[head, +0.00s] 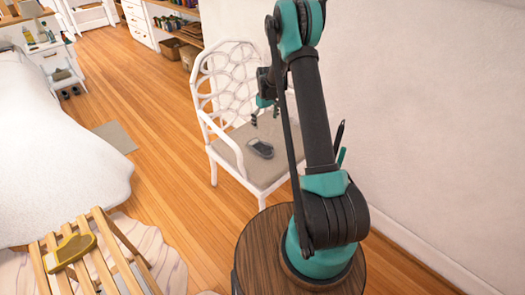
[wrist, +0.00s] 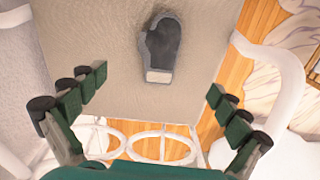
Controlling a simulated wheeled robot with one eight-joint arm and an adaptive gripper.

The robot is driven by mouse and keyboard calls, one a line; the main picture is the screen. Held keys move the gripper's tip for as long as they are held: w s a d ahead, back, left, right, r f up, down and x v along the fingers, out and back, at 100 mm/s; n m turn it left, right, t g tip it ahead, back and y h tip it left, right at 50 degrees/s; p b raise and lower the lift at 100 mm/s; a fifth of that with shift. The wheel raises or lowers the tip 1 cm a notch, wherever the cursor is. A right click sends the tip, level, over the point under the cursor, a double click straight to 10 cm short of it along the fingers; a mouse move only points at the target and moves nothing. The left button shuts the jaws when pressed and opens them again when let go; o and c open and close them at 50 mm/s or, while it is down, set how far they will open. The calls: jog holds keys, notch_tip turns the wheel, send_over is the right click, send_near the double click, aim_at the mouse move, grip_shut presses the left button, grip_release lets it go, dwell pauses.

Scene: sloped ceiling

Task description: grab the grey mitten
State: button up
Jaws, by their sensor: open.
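The grey mitten (head: 261,148) lies flat on the beige seat (head: 233,161) of a white chair in the head view. In the wrist view the mitten (wrist: 161,46) is dark grey with a pale cuff, and its cuff points toward my gripper. My gripper (wrist: 155,92) is open, with its green-padded fingers wide apart and nothing between them. It is above the seat, and the mitten shows ahead of the gap between the fingertips. In the head view my gripper (head: 265,112) is small and partly hidden by my arm, just above the mitten.
The white chair (head: 208,92) has a lattice back and armrests close around the seat. A wall (head: 430,120) stands at the right. A bed (head: 55,150) and a slatted wooden bench (head: 105,262) holding a yellow object (head: 70,250) are at the left. Wooden floor (head: 165,130) lies between.

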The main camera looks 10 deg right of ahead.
send_over(265, 149)
jog(key=f, duration=1.1)
jog(key=shift+w+f, duration=0.2)
jog(key=shift+s+d+f, duration=0.1)
jog(key=shift+s+f, duration=0.05)
jog(key=shift+f, duration=2.75)
jog(key=c, duration=1.1)
